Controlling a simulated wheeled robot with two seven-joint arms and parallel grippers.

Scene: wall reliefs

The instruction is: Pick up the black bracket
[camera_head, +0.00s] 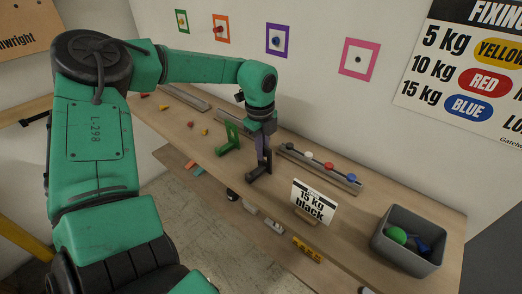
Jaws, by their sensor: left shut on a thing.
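My left gripper (263,151) points down and is shut on the upper part of the black bracket. The fingers hide some of that part. The bracket's foot appears at or very near the shelf top; I cannot tell whether it touches. The card (313,201) stands upright on a small wooden base. My right gripper is not in view.
A green bracket (230,138) stands close left of my gripper. A grey rail (318,168) with coloured knobs lies behind. A grey bin (409,241) with a green ball (397,235) stands right. A poster (474,68) and coloured frames hang on the wall. A lower shelf holds small items.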

